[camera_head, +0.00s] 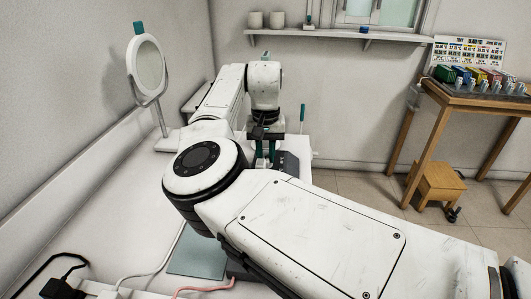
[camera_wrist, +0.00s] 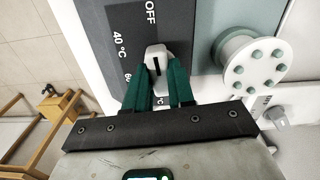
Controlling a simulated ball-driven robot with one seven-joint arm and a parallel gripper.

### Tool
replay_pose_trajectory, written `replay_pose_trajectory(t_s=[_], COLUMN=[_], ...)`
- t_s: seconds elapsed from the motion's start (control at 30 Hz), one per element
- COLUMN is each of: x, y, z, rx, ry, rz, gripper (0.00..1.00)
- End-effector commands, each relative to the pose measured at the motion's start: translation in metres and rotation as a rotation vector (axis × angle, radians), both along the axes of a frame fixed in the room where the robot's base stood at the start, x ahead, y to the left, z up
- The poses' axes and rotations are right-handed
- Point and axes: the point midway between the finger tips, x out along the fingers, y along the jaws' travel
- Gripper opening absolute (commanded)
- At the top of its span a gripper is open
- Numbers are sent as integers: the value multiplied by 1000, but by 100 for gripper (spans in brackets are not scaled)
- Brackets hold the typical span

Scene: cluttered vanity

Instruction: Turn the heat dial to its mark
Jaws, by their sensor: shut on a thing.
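In the wrist view the heat dial (camera_wrist: 158,50) is a small white knob with a black line on it. It sits on a dark panel (camera_wrist: 108,15) printed with "OFF", "40 °C" and a partly hidden "60". More lettering ending in "°C" shows between the fingers. My gripper (camera_wrist: 157,70) has its green fingers shut on the dial, one on each side. I cannot tell exactly which label the black line points to. In the head view my gripper (camera_head: 265,150) reaches down at the far end of the white counter; the dial is hidden there.
A white round flange with green bolts (camera_wrist: 255,63) stands close right of the dial. In the head view a round mirror (camera_head: 150,65) stands at the left wall. A shelf (camera_head: 340,36) is above, behind my arm. A wooden table (camera_head: 470,98) and stool (camera_head: 437,182) stand at right.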

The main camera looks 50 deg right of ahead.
Motion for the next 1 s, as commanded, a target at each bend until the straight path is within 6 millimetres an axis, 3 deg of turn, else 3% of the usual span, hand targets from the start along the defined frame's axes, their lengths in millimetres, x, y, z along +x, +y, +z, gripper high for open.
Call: replay_pose_trajectory(t_s=[0.1,0.57,1.0], x=[0,-1,-1], y=[0,-1,-1], z=[0,4,7], rx=[0,-2,0], ry=[0,4,6], rz=[0,77,444], gripper=[0,0,0])
